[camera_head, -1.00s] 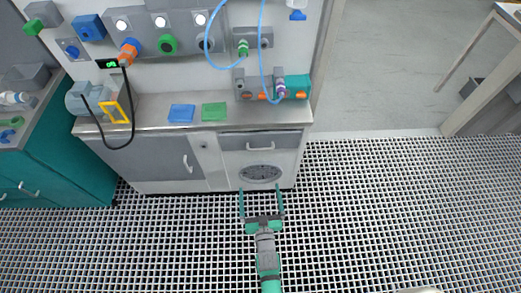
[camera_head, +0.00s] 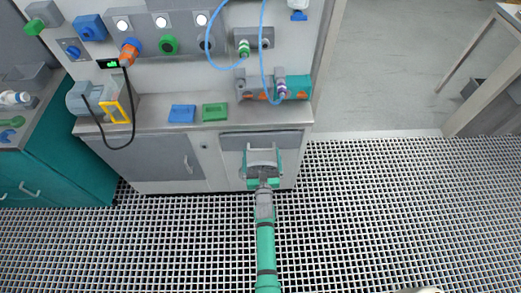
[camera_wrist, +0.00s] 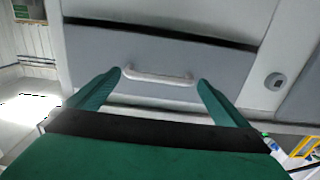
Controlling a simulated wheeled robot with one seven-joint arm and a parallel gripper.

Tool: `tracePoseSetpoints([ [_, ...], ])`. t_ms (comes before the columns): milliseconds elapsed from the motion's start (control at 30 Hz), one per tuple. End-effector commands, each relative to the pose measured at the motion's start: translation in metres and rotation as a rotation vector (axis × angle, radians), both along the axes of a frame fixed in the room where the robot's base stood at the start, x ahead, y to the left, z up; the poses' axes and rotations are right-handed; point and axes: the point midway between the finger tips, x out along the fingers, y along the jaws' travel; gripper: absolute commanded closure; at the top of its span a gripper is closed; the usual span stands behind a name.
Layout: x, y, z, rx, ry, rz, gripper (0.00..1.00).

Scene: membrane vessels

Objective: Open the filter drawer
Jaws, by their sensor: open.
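The filter drawer (camera_head: 234,142) is a grey front under the right part of the counter, with a pale bar handle (camera_wrist: 157,76). A dark line runs along one edge of the drawer front in the wrist view. My gripper (camera_head: 262,151) is at the drawer, its two green fingers spread apart. In the wrist view the fingertips (camera_wrist: 160,76) stand near either end of the handle, with the handle between them. I cannot tell whether they touch it.
The counter holds a blue tray (camera_head: 182,114), a green tray (camera_head: 215,112) and a yellow frame (camera_head: 117,112). Grid floor in front is clear.

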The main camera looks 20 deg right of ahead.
Motion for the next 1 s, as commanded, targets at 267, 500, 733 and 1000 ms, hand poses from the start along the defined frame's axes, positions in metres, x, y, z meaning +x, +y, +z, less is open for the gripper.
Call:
tracePoseSetpoints([
  [267, 0.025, -0.007, 0.000, -0.001, 0.000, 0.000, 0.00],
  [500, 0.028, -0.010, 0.000, -0.001, 0.001, -0.003, 0.00],
  [733, 0.028, -0.007, 0.000, 0.000, 0.000, 0.002, 0.24],
  [1000, 0.026, -0.006, 0.000, -0.001, 0.001, 0.001, 0.56],
])
